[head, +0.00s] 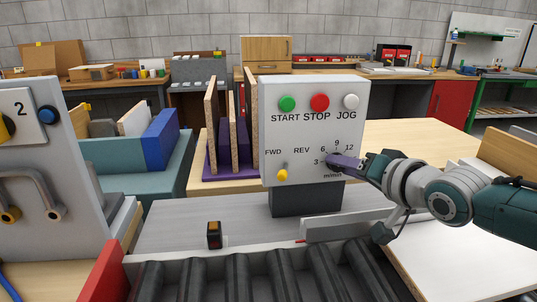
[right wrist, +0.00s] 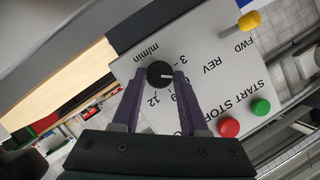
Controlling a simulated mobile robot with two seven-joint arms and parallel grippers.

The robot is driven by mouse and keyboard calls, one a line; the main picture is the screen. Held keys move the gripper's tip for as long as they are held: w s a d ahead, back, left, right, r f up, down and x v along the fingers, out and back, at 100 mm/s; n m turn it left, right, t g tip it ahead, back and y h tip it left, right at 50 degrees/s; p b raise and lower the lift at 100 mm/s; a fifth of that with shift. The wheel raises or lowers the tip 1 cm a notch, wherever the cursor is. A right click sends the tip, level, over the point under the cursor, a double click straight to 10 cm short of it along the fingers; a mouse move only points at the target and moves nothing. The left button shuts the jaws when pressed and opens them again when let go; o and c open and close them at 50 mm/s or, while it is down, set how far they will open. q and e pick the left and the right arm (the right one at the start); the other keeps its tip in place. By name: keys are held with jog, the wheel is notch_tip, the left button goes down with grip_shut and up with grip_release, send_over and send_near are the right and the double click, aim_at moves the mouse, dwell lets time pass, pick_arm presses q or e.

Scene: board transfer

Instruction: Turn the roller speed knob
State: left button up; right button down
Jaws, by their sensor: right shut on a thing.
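The roller speed knob is a round black dial at the lower right of the light grey control box (head: 312,132), with 3, 6, 9, 12 and m/min marked around it. In the head view my right gripper (head: 338,161) reaches in from the right and covers most of the knob. In the right wrist view the black knob (right wrist: 160,74) sits between the tips of my two purple fingers (right wrist: 161,90), which are shut on it. A white pointer line on the knob shows in that view. My left gripper is not in view.
The box also bears a green START button (head: 287,103), a red STOP button (head: 320,102), a white JOG button (head: 351,102) and a yellow FWD/REV lever (head: 283,174). Black rollers (head: 240,275) run along the front. Boards stand in a purple rack (head: 222,165) behind left.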

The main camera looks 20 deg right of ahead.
jog(key=n+h+p, duration=0.1)
jog(key=n+g+h+p, duration=0.1)
jog(key=n, duration=0.1)
jog(key=n+h+p, duration=0.1)
jog(key=n, duration=0.1)
jog(key=shift+a, duration=0.3)
dwell(0.5)
jog(key=shift+c, duration=2.2)
grip_release()
jog(key=shift+r, duration=0.1)
